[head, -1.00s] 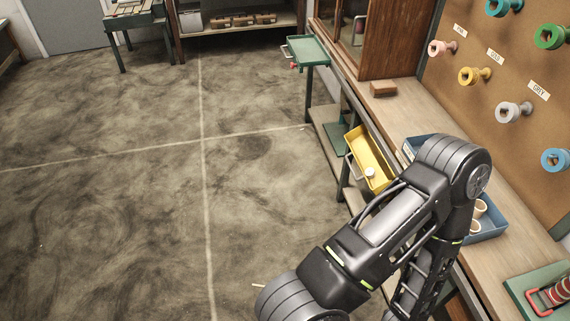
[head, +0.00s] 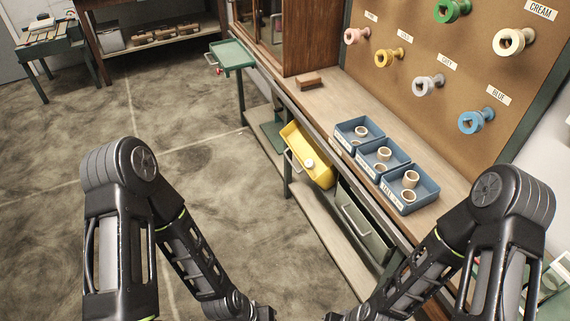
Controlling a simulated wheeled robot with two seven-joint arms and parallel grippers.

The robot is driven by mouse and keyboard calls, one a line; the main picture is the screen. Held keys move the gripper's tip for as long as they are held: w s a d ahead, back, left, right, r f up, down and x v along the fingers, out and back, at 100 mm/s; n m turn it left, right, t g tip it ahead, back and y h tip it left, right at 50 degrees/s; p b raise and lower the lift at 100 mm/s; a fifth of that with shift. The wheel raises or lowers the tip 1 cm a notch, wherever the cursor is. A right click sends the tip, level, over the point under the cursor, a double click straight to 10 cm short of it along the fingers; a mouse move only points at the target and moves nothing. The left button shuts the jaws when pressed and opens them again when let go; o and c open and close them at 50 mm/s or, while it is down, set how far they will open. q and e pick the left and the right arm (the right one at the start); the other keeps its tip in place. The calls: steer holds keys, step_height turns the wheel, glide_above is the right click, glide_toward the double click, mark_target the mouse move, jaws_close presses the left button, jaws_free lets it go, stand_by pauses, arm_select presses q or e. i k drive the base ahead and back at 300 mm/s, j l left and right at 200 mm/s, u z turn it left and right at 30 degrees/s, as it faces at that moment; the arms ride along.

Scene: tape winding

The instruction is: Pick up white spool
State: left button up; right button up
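A small white spool-like piece (head: 309,163) lies in the open yellow drawer (head: 295,140) under the bench's front edge. My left arm comes down at the left and my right arm at the right. Their dark ends, the left (head: 264,312) and the right (head: 334,316), are cut off by the bottom edge. Their fingers cannot be made out. Both ends are well apart from the drawer and the pegboard.
Three blue bins (head: 358,136) with cream-coloured rings stand on the wooden bench (head: 335,100). A brown block (head: 309,80) lies farther back. A green tray (head: 231,54) juts out at the bench's far end. Pink, gold, green and blue spools hang on the pegboard (head: 400,30). Open floor lies left.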

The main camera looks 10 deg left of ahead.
mark_target(309, 163)
steer(key=z, duration=1.95)
steer(key=u, duration=1.95)
steer(key=z, duration=0.6)
steer(key=i+j+z, duration=0.1)
steer(key=j+z, duration=0.55)
steer(key=z, duration=0.2)
steer(key=j+z, duration=0.45)
steer(key=k+j+z, duration=0.1)
steer(key=j+z, duration=0.15)
steer(key=z, duration=0.15)
